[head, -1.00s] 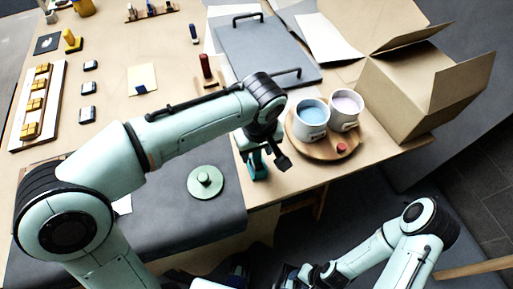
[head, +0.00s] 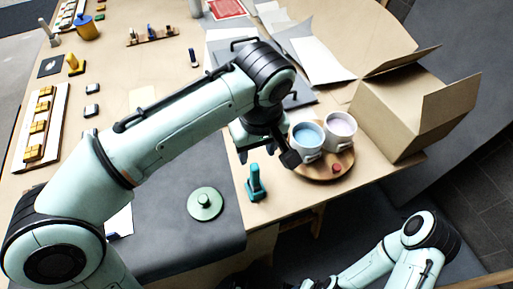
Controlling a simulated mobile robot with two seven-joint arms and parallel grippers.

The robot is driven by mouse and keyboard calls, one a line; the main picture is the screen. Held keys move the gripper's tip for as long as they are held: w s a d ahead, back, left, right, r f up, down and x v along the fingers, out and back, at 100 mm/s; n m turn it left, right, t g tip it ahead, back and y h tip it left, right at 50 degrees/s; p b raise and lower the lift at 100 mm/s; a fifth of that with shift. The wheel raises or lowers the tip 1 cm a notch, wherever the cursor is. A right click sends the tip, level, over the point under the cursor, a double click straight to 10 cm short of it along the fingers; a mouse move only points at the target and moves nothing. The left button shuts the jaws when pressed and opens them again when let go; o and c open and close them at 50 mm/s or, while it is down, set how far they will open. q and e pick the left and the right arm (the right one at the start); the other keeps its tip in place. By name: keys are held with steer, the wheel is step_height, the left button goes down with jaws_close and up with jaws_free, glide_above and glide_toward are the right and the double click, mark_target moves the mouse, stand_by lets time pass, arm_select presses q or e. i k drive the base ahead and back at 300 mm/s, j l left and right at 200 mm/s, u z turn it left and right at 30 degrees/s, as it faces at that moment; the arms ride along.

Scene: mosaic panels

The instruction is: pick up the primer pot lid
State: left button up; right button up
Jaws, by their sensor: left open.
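A round pale green lid (head: 205,204) with a small raised knob lies flat on the grey mat, knob up; I take it for the primer pot lid. My left gripper (head: 265,152) is open and empty, above and to the right of the lid in the picture, apart from it. Part of the gripper is hidden by my wrist. Two white pots stand on a round wooden board (head: 318,174): one with blue contents (head: 307,134), one with pale lilac contents (head: 340,125). My right arm shows at the lower right; its gripper is out of the picture.
A teal upright tool (head: 255,184) stands between the lid and the board. An open cardboard box (head: 405,115) is at the right. A white strip with yellow blocks (head: 40,127) is at the far left. The grey mat (head: 165,235) around the lid is mostly clear.

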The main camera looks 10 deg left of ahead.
mark_target(205, 203)
steer(key=k, duration=1)
